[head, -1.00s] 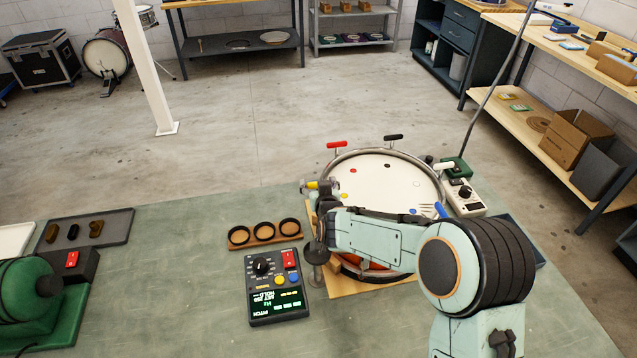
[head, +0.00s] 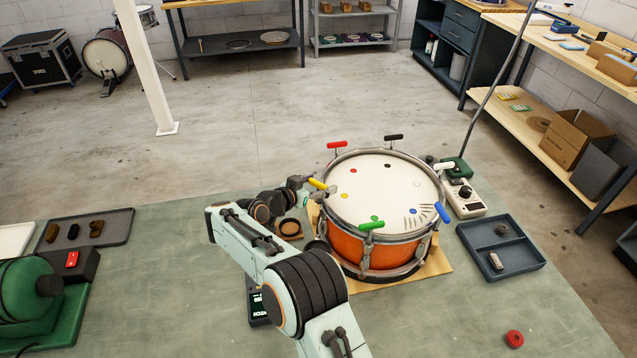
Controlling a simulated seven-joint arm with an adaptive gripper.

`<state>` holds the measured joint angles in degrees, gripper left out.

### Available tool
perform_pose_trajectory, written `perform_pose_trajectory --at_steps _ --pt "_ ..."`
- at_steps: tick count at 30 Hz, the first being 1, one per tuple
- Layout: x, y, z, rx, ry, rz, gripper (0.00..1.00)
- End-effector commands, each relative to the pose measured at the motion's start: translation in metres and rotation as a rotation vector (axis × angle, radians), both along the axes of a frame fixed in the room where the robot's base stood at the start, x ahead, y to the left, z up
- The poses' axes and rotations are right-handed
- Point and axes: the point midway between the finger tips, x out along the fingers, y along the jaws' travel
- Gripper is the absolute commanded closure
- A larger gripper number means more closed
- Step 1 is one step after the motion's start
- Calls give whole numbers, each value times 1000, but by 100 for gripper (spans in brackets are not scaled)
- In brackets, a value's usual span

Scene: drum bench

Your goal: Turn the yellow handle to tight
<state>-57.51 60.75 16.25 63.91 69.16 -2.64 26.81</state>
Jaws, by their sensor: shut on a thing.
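The orange drum (head: 360,244) stands on a wooden board on the bench, its white head facing up. Coloured handles sit around its rim. The yellow handle (head: 317,184) is at the drum's left edge, with a yellow dot beside it on the head. My gripper (head: 322,189) is at the yellow handle, shut on it, reaching in from the left. The fingers are small in this view and partly cover the handle's inner end.
Red (head: 337,145), black (head: 393,137), white (head: 443,166), blue (head: 442,212) and green (head: 371,225) handles stand around the rim.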

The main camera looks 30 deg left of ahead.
Motion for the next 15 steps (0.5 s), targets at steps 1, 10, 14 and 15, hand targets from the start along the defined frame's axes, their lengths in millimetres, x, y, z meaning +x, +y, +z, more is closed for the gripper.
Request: perform_pose_trajectory --at_steps 1,10,14,15 --pt "0 1 -1 1 0 -19 80" --pt "0 0 -1 0 1 -105 80" --pt "1 0 -1 -1 2 -118 80" --pt "1 0 -1 -2 2 -119 80"
